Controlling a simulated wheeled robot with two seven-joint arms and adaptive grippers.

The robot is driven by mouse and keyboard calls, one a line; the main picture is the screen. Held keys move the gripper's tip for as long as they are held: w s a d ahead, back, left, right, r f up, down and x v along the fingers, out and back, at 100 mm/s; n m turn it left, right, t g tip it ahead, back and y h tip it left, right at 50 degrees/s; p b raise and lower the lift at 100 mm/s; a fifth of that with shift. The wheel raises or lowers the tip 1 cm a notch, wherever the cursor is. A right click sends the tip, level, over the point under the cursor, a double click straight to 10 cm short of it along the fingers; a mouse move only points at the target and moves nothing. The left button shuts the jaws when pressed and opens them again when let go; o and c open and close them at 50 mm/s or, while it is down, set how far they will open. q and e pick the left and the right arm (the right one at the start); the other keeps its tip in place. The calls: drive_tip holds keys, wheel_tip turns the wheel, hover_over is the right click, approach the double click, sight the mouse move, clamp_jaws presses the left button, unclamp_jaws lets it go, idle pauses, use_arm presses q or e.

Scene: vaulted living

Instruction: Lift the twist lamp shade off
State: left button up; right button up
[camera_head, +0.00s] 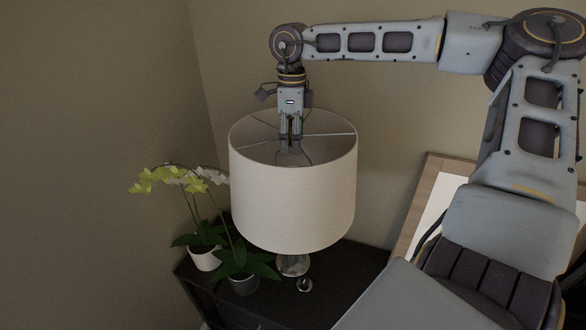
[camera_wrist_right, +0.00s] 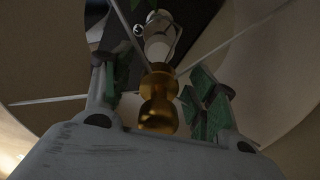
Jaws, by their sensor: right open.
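The lamp shade (camera_head: 292,205) is a white drum with an open top crossed by thin spokes. It sits upright on a lamp with a clear glass-like base (camera_head: 293,264). My right gripper (camera_head: 290,138) points straight down into the middle of the shade's open top. In the wrist view my right gripper (camera_wrist_right: 158,88) is open, with its green-padded fingers on either side of a brass-coloured knob (camera_wrist_right: 158,84) at the shade's centre. The fingers look apart from the knob. The bulb (camera_wrist_right: 158,46) shows below it. My left gripper is out of view.
The lamp stands on a dark cabinet (camera_head: 345,275). A yellow orchid in a white pot (camera_head: 204,259) and a plant in a grey pot (camera_head: 243,284) stand close to its left. A wood-framed panel (camera_head: 420,205) leans at the right. Walls are close behind and left.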

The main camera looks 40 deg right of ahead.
drive_tip(key=shift+c, duration=0.5)
clamp_jaws()
